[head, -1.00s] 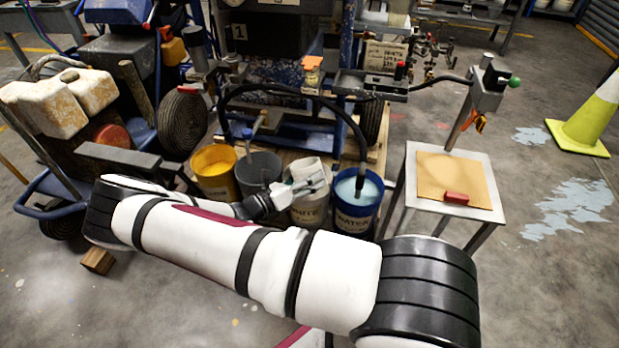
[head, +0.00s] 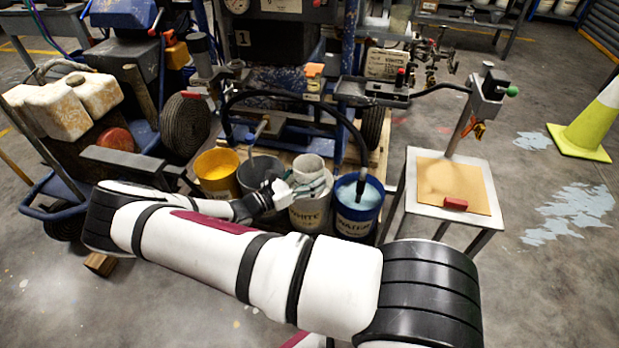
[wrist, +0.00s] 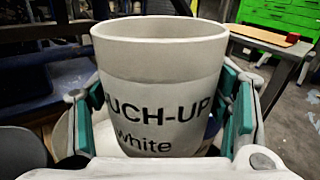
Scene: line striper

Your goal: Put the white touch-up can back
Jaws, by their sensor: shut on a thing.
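The white touch-up can (wrist: 160,75) fills the middle of the wrist view, upright, with "TOUCH-UP white" on its side. My gripper (wrist: 160,110) is shut on it, with teal pads against its left and right sides. In the head view the can (head: 308,164) shows just above and behind my gripper (head: 302,186), over the mouth of the larger bucket marked WHITE (head: 311,215). The can's base is hidden, so I cannot tell whether it touches the bucket.
A blue water bucket (head: 358,212) stands right of the white bucket, with a hose dipping into it. A grey bucket (head: 260,171) and a yellow bucket (head: 216,172) stand to the left. A small metal table (head: 417,209) with a brown board (head: 455,182) is at right.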

